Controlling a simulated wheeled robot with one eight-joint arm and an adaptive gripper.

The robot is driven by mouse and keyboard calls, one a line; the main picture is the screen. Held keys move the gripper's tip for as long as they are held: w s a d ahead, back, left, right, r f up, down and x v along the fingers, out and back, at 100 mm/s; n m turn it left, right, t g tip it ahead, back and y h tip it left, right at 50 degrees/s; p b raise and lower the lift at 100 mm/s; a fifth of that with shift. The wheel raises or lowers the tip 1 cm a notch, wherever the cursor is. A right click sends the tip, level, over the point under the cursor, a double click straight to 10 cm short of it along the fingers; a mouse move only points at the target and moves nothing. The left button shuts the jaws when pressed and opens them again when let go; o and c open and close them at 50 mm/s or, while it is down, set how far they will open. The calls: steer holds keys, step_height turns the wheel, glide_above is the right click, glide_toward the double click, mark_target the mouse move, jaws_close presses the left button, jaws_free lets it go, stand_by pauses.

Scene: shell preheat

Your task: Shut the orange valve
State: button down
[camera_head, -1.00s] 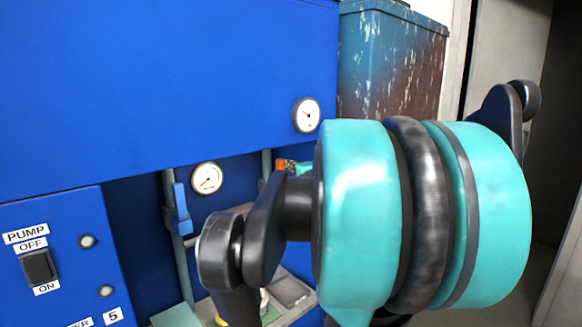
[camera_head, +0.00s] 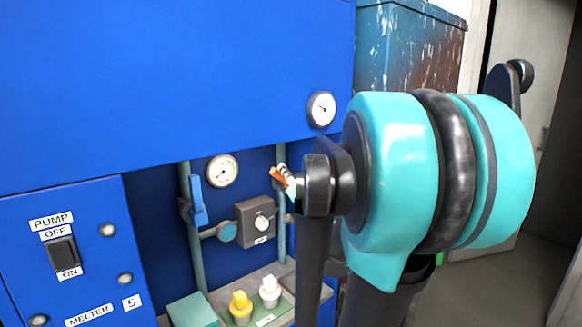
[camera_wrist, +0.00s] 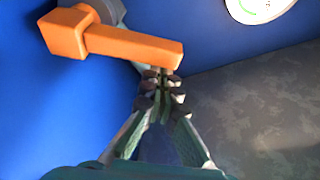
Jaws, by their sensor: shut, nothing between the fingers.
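The orange valve handle (camera_wrist: 125,45) crosses the upper left of the wrist view, from a thick block at its pivot to a free end at the right. In the head view a small part of the orange valve (camera_head: 280,177) shows beside my arm, in front of a grey-green pipe. My gripper (camera_wrist: 165,78) is shut and empty. Its fingertips are right at the handle's free end, just below it in the wrist view; I cannot tell if they touch. In the head view my arm hides most of the gripper.
A blue-handled valve (camera_head: 196,200) is on the left pipe. A grey box with a white knob (camera_head: 257,220), two gauges (camera_head: 222,171), and yellow (camera_head: 240,307) and white knobs (camera_head: 270,291) are close by. The blue panel (camera_head: 150,90) stands behind.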

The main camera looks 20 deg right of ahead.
mark_target(276, 177)
steer(key=f+n, duration=0.1)
steer(key=a+n+y, duration=0.1)
steer(key=n, duration=0.1)
steer(key=a+f+n+y, duration=0.1)
steer(key=n, duration=0.1)
steer(key=shift+s+f, duration=0.35)
steer(key=shift+s+a+f+n+g+y, duration=0.1)
steer(key=shift+a+f+n+y, duration=0.15)
steer(key=shift+f+n+y, duration=0.6)
steer(key=shift+s+a+f+n+g+y, duration=0.15)
steer(key=shift+f+n, duration=0.35)
steer(key=shift+n, duration=0.85)
steer(key=shift+s+a+f+n+g+y, duration=0.1)
steer(key=shift+a+f+n+y, duration=0.2)
steer(key=shift+f+n+y, duration=0.55)
steer(key=shift+r+n+h, duration=0.15)
steer(key=shift+n+h, duration=0.2)
steer(key=s+d, duration=0.3)
steer(key=s, duration=0.3)
steer(key=s+d, duration=0.3)
steer(key=s, duration=0.4)
steer(key=shift+s+f, duration=0.3)
steer(key=shift+f, duration=0.1)
steer(key=shift+a, duration=0.1)
